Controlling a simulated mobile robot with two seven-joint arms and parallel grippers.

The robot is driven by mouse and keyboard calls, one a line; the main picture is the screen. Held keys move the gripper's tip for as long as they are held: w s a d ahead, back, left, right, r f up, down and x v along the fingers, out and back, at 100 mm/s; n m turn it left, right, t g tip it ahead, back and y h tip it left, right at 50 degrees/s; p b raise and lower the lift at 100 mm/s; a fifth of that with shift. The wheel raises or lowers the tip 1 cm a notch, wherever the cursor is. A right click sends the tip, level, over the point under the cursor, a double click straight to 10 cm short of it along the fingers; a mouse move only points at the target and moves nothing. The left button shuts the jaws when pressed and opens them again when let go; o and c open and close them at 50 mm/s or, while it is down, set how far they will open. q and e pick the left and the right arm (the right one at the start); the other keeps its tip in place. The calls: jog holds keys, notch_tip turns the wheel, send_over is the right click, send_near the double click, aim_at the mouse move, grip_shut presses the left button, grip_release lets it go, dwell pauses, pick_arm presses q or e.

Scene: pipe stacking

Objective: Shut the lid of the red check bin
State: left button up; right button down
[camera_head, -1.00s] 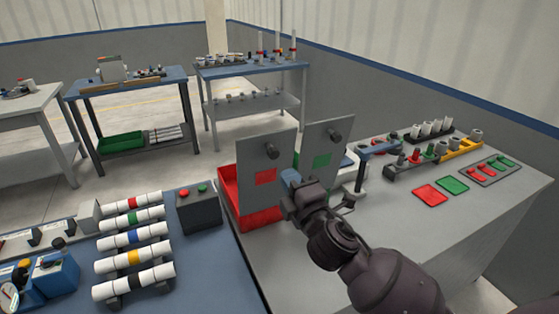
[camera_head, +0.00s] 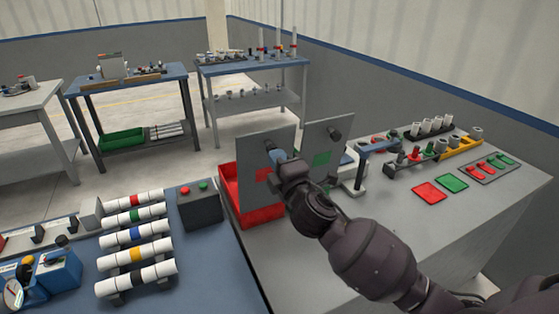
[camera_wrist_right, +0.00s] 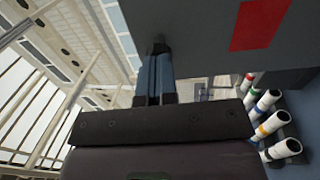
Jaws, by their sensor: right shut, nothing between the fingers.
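The red check bin (camera_head: 228,188) stands on the grey bench. Its lid (camera_head: 258,143) is a grey panel standing up and open, with a red square (camera_head: 263,175). My right gripper (camera_head: 276,156) is in front of the lid's upper part and covers part of its knob. In the right wrist view the shut blue fingers (camera_wrist_right: 155,78) point at the lid (camera_wrist_right: 205,30), close to the dark knob (camera_wrist_right: 160,46); whether they touch it I cannot tell. My left gripper is out of view.
A second grey lid (camera_head: 327,137) with a green square stands open just right. A blue-topped stand (camera_head: 376,147) is right of it. A button box (camera_head: 200,206) and banded pipes (camera_head: 136,255) lie to the left. The bench's front right is clear.

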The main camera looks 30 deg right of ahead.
jog(key=w, duration=0.3)
jog(key=w+r, duration=0.1)
jog(key=w, duration=0.2)
jog(key=w+r, duration=0.1)
jog(key=w, duration=0.2)
jog(key=shift+w+d+r+p, duration=0.15)
jog(key=shift+w+d+p, duration=0.15)
jog(key=shift+w+p, duration=0.1)
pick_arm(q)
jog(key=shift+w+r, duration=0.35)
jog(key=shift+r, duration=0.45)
pick_arm(e)
notch_tip(320, 180, up, 14)
jog(key=p, duration=0.4)
send_over(266, 138)
jog(key=w, duration=0.3)
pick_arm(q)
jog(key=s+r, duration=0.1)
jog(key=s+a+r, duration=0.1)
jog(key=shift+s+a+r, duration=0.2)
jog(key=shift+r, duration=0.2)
pick_arm(e)
jog(key=shift+d, duration=0.25)
jog(key=shift+s, duration=0.1)
